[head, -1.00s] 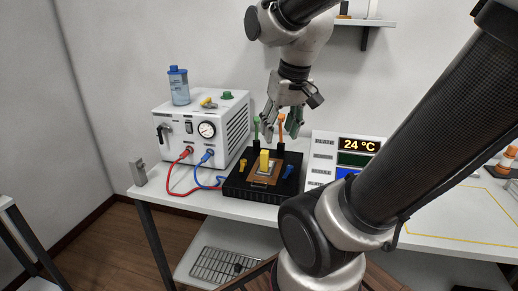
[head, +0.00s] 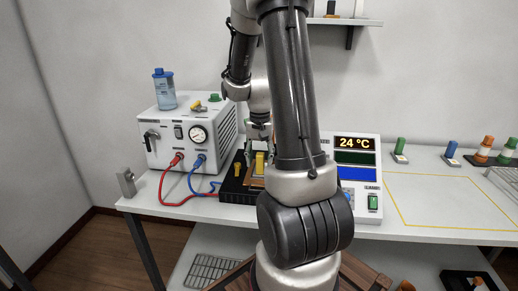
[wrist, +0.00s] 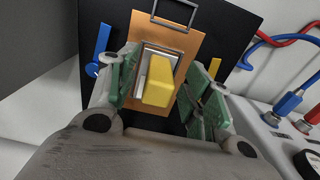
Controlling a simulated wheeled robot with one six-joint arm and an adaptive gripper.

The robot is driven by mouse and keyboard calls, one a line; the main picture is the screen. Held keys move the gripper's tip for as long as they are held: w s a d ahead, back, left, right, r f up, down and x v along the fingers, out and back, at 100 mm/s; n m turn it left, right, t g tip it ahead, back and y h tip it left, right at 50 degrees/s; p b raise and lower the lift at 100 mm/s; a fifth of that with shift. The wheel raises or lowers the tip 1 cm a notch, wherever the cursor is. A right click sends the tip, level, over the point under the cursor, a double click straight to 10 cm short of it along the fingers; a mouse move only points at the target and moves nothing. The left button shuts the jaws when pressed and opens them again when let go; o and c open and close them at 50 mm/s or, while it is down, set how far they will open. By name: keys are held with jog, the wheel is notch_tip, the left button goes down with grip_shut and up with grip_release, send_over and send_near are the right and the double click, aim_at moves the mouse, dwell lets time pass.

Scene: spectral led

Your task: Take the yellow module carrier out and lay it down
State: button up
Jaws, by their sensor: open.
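The yellow module carrier (wrist: 160,82) stands on a white and grey seat on a copper plate (wrist: 178,47) in the wrist view. In the head view the yellow carrier (head: 259,163) shows on the black fixture (head: 237,183), partly hidden by my arm. My gripper (wrist: 165,90) is open, with its green-padded fingers on either side of the carrier. A gap shows between the pads and the carrier, and nothing is held.
A white pump unit (head: 190,135) with red and blue hoses stands left of the fixture. A display panel (head: 357,160) stands to its right. Further right, a yellow-outlined area (head: 445,203) of the table is empty. Green, blue and orange pieces stand behind it.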

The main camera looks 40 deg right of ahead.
jog(key=shift+f, duration=1.4)
grip_shut()
